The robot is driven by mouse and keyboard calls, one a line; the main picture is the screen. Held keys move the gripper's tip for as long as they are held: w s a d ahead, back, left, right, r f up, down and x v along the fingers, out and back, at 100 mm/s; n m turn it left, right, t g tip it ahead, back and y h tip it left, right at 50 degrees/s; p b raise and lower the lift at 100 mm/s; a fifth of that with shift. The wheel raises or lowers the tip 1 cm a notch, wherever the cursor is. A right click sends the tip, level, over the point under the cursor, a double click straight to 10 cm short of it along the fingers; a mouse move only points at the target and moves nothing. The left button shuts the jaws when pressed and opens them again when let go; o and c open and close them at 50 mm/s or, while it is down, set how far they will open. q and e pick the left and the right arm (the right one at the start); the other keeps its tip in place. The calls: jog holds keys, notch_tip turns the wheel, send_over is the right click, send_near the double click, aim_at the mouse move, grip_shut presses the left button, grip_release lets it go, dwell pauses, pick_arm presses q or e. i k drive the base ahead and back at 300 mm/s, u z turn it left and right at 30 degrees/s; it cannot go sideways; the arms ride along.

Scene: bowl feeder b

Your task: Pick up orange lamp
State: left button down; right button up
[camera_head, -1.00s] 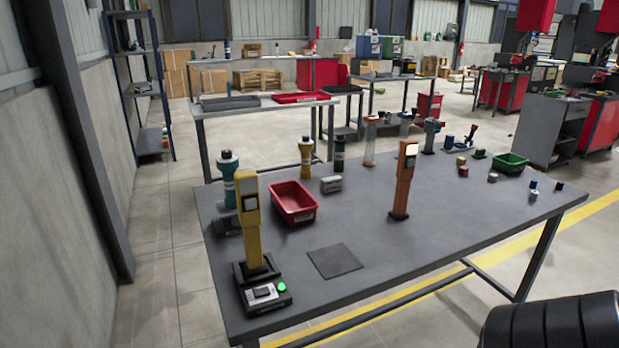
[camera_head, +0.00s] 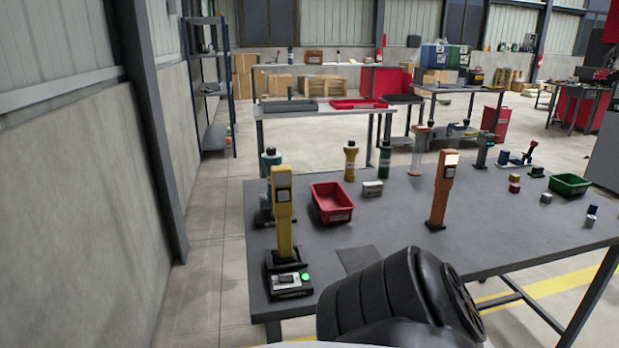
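The orange lamp (camera_head: 441,192) stands upright on the grey table (camera_head: 400,228), right of the middle, with a pale light panel near its top. A black ribbed part of my own arm rises from the bottom edge in front of the table. It covers part of the table's front and part of the dark square mat. It is apart from the lamp in the picture. Neither gripper's fingers show.
A yellow lamp (camera_head: 283,220) stands on the table's left, with a switch box (camera_head: 288,283) at its foot. A green bin (camera_head: 570,185) and several small parts are at the right.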

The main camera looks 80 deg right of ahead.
aim_at(447, 159)
jog(key=z, duration=1.55)
